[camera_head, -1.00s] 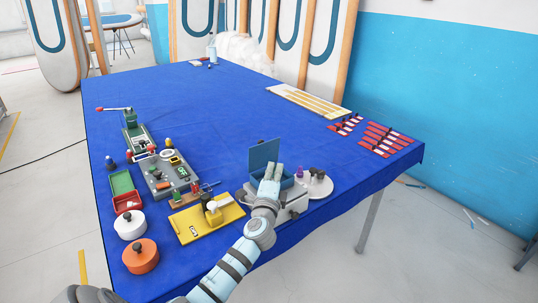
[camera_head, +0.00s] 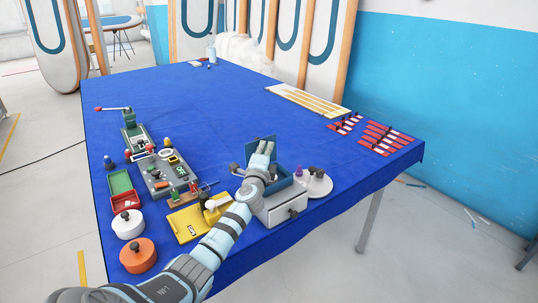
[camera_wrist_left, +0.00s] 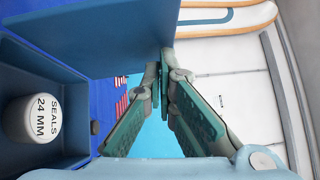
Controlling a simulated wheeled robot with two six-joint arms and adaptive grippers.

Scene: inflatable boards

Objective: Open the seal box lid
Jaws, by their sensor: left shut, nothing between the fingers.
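The blue seal box (camera_head: 284,181) sits on a grey base with a drawer front (camera_head: 290,212) at the right part of the near table edge. Its lid (camera_head: 251,157) stands up, open, at the back of the box, partly hidden by my gripper. In the left wrist view the lid (camera_wrist_left: 110,35) fills the upper left, and a white cylinder marked "SEALS 24 MM" (camera_wrist_left: 42,120) lies inside the box. My left gripper (camera_head: 264,148) is shut and empty in front of the lid. Its fingertips (camera_wrist_left: 160,82) are near the lid's edge; I cannot tell whether they touch. My right gripper is not in view.
A round pale dish (camera_head: 319,186) stands right of the box. A yellow board (camera_head: 188,226), a white round pot (camera_head: 128,226) and an orange one (camera_head: 138,256) are to the left. Red and white strips (camera_head: 383,140) lie at the right. The table's middle is clear.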

